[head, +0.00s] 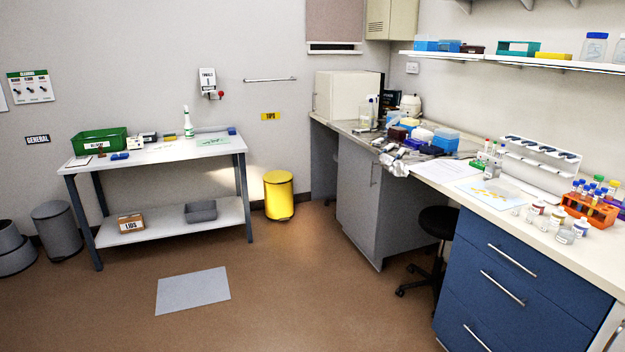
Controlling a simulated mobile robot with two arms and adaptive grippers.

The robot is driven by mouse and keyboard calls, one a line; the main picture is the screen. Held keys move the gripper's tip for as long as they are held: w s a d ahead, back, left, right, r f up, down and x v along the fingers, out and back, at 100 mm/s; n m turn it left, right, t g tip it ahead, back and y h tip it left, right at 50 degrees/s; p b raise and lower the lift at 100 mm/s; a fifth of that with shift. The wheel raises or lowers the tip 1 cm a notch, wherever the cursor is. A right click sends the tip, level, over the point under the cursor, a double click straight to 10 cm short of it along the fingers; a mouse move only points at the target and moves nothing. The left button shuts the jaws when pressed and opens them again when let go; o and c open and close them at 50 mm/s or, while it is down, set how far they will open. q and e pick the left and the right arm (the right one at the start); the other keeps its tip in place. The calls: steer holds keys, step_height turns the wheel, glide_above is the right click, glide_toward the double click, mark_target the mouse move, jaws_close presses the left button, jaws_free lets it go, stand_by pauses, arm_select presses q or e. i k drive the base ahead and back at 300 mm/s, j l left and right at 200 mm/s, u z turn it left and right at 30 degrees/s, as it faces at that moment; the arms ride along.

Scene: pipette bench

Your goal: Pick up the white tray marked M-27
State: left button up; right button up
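I cannot make out a white tray marked M-27 anywhere in the head view; no marking M-27 is legible. The right-hand bench (448,186) is cluttered toward its far end, and small things there are too small to tell apart. A green bin (98,142) with a white label stands on the side table (165,153) at the left. Neither of my grippers shows in this view.
A yellow bin (279,196) stands by the back wall. A black stool (437,224) stands beside the blue drawers (520,285). A grey mat (193,290) lies on the floor. An orange tube rack (590,209) stands on the bench. The middle floor is open.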

mark_target(421, 131)
steer(key=i, duration=3.7)
steer(key=i+j+z, duration=0.1)
steer(key=i+z, duration=0.3)
steer(key=i+j+z, duration=0.25)
steer(key=i+z, duration=0.15)
steer(key=i, duration=0.15)
steer(key=i+j+z, duration=0.4)
steer(key=i, duration=0.05)
